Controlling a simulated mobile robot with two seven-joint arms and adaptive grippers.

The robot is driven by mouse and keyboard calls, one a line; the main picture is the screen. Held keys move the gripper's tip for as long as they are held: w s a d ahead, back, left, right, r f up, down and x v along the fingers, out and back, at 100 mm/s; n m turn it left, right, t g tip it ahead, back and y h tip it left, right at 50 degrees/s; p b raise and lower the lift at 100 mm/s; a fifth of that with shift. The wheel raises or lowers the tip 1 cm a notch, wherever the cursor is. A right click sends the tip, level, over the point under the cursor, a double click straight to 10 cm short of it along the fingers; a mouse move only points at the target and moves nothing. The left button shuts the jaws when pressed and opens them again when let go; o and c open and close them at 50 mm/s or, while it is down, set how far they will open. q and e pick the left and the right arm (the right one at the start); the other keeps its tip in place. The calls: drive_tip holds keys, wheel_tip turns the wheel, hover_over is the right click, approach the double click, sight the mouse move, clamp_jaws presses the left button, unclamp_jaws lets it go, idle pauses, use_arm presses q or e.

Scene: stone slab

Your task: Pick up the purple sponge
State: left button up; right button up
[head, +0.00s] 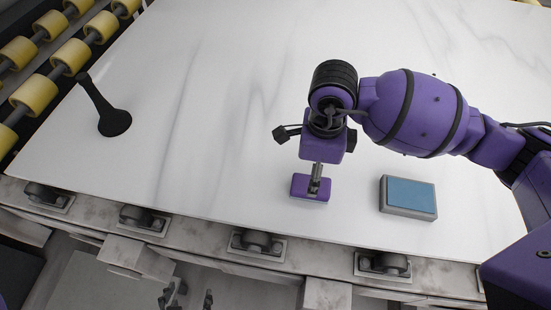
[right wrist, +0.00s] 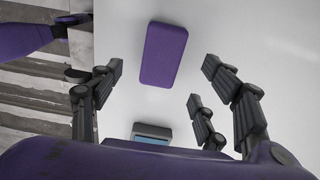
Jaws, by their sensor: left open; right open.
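The purple sponge (head: 298,187) lies flat on the white stone slab, near its front edge, in the head view. In the right wrist view the sponge (right wrist: 163,53) shows whole, just beyond and between the spread fingers. My right gripper (head: 316,181) hangs over the sponge, and its fingers cover part of it in the head view. The right gripper (right wrist: 158,76) is open with nothing between its fingers; I cannot tell whether a fingertip touches the sponge. My left gripper (head: 186,295) is open and empty, low at the bottom edge of the head view, in front of the slab.
A grey block with a blue top (head: 407,195) lies right of the sponge; it also shows in the right wrist view (right wrist: 152,133). Yellow rollers (head: 55,70) line the left side. The slab (head: 220,120) is mostly clear.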

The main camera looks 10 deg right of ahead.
sight(300, 183)
wheel_tip(300, 183, down, 8)
drive_tip(key=shift+w+d+r, duration=0.1)
drive_tip(key=shift+r, duration=0.15)
drive_tip(key=c, duration=1)
